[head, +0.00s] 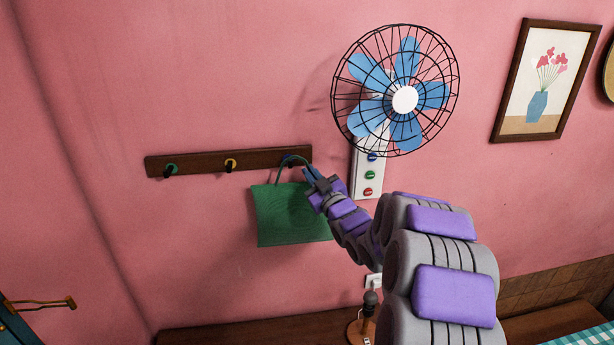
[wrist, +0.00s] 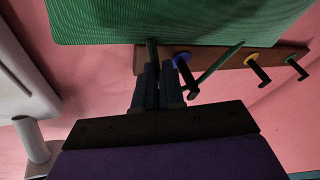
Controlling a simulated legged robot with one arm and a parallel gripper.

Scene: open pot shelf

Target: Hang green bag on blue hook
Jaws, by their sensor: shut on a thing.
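The green bag (head: 290,216) hangs upright against the pink wall in the head view, just below the right end of the hook rack. My gripper (head: 309,174) is shut on the bag's thin green handle at its right side. In the wrist view the bag (wrist: 180,20) fills the top, and my gripper's fingers (wrist: 160,80) pinch one strand of the handle. The blue hook (wrist: 182,58) shows right beside the fingers, between the two handle strands. I cannot tell whether the handle rests on its peg.
The brown hook rack (head: 200,162) also carries a green hook (head: 170,169) and a yellow hook (head: 230,165), both empty. A wall fan (head: 404,100) with a button panel (head: 367,176) is close to the right of my gripper. The wall left of the bag is clear.

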